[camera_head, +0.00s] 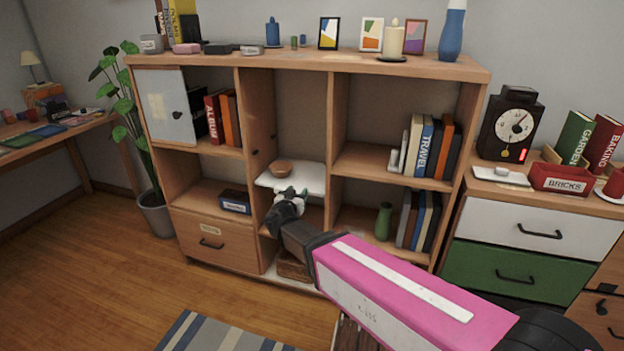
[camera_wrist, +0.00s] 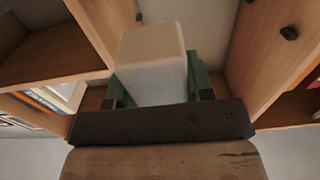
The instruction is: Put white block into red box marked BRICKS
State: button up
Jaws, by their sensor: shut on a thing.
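A white block (camera_wrist: 152,62) fills the middle of the wrist view, between the green fingers of my gripper (camera_wrist: 155,88), which is shut on it. In the head view my gripper (camera_head: 288,207) is in front of the middle column of the wooden shelf unit, just below a white shelf board. The block is too small and covered there to make out clearly. The red box marked BRICKS (camera_head: 564,183) stands on top of the drawer cabinet at the far right, well away from my gripper. Its inside is mostly hidden.
The wooden shelf unit (camera_head: 430,66) surrounds my gripper with uprights and boards. Beside the red box are a clock (camera_head: 513,123), books (camera_head: 574,138) and a red mug (camera_head: 615,184).

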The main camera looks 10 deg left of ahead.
jog(key=w, duration=0.5)
jog(key=w+d, duration=0.1)
jog(key=w, duration=1.1)
jog(key=shift+d+f, duration=0.1)
jog(key=shift+d, duration=0.05)
jog(key=shift+s, duration=0.1)
jog(key=shift+f, duration=0.4)
jog(key=shift+f, duration=0.1)
jog(key=o, duration=1.1)
